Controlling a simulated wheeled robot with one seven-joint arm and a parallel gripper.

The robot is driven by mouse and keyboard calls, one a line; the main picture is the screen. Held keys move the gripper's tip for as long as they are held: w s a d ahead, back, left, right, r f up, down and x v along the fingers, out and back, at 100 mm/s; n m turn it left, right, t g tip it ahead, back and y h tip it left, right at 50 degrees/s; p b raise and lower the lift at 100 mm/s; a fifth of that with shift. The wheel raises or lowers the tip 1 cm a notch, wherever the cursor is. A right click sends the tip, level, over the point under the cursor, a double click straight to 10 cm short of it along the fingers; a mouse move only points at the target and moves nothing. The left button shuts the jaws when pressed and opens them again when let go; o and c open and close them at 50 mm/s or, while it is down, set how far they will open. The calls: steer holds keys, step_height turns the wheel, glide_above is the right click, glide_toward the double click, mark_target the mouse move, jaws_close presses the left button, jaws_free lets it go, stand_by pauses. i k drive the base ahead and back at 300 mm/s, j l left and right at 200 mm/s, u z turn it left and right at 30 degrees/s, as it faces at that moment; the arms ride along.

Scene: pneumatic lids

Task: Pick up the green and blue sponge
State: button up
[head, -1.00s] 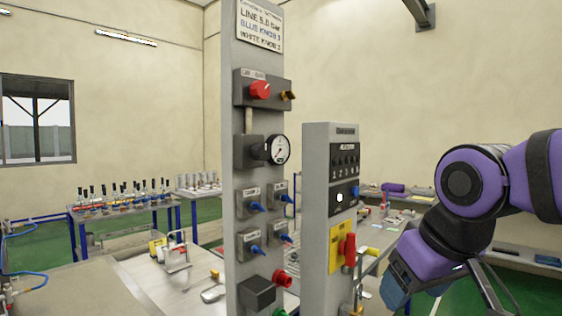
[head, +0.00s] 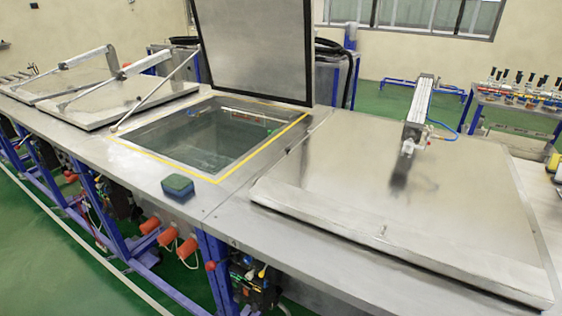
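The green and blue sponge (head: 178,186) lies flat on the steel bench top in the head view, left of centre. Its green side is up and its blue side shows below. It sits near the front edge of the bench, just in front of the yellow-edged opening of a tank (head: 215,135). Nothing touches or covers it. My gripper is not in this view now.
The tank's lid (head: 254,45) stands raised behind the opening, with a strut on the left. A closed lid (head: 400,190) with a pneumatic cylinder (head: 418,110) is at right. Closed lids (head: 120,98) lie at left. Red connectors (head: 168,237) and blue legs are below the front edge.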

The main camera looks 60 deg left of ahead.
mark_target(179, 185)
steer(key=u, duration=2.65)
